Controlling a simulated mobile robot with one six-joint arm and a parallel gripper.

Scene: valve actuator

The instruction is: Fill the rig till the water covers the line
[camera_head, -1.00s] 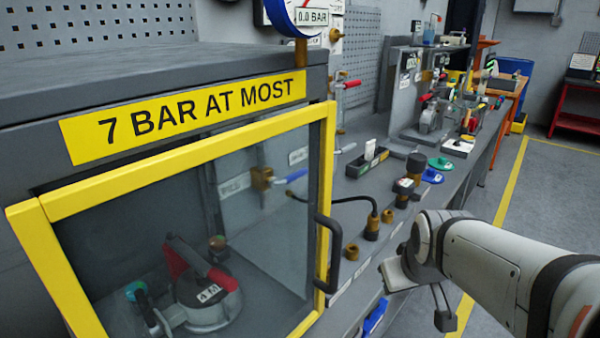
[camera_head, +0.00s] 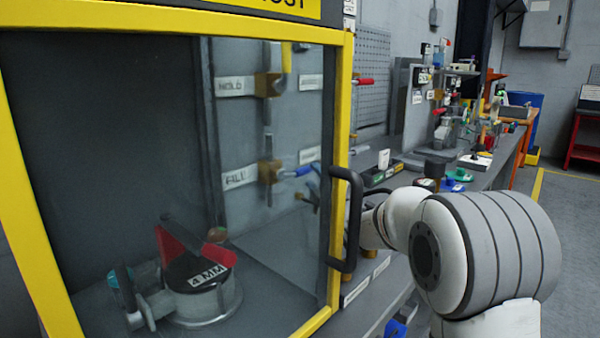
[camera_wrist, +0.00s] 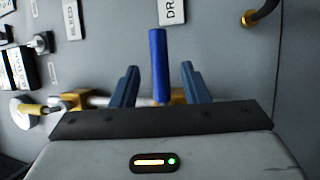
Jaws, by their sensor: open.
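In the wrist view my gripper (camera_wrist: 157,82) is open, its two blue-grey fingers on either side of a blue lever (camera_wrist: 158,62), with gaps showing on both sides. A brass fitting and pipe (camera_wrist: 75,101) run behind the fingers. In the head view a blue lever (camera_head: 296,172) sits on a brass valve (camera_head: 269,172) beside a label that seems to read FILL (camera_head: 238,178). My wrist is partly behind the door handle, and my fingers are hard to make out. A metal unit (camera_head: 205,300) with a red lever and a 4 MM label stands behind glass. I see no water or line.
The yellow-framed glass door (camera_head: 346,110) looks shut; its black handle (camera_head: 352,220) stands close to my arm. A HOLD label (camera_head: 235,86) marks an upper valve. The wrist view shows BLEED (camera_wrist: 72,20) and partly cut-off DR (camera_wrist: 172,10) labels. The bench (camera_head: 480,182) runs back, cluttered.

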